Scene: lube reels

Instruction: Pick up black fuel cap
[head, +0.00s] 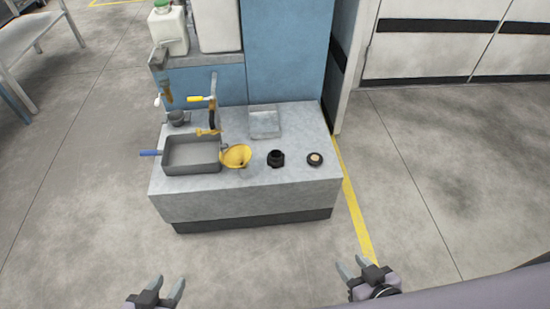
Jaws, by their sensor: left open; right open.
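Two small black items stand at the right of the grey bench top. One is a black knobbed piece (276,159) with a narrower upper part. The other is a low round black piece (315,160) with a tan centre. I cannot tell for sure which of them is the fuel cap. My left gripper (169,281) is open and empty at the bottom of the head view, in front of the bench and apart from it. My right gripper (351,265) is open and empty at the lower right, also well short of both black pieces.
The bench (245,200) also holds a grey tray (190,170), a yellow funnel (236,155), a yellow-handled tap (200,99) and a clear pale square item (264,122). A blue cabinet (287,50) rises behind. Floor in front is clear.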

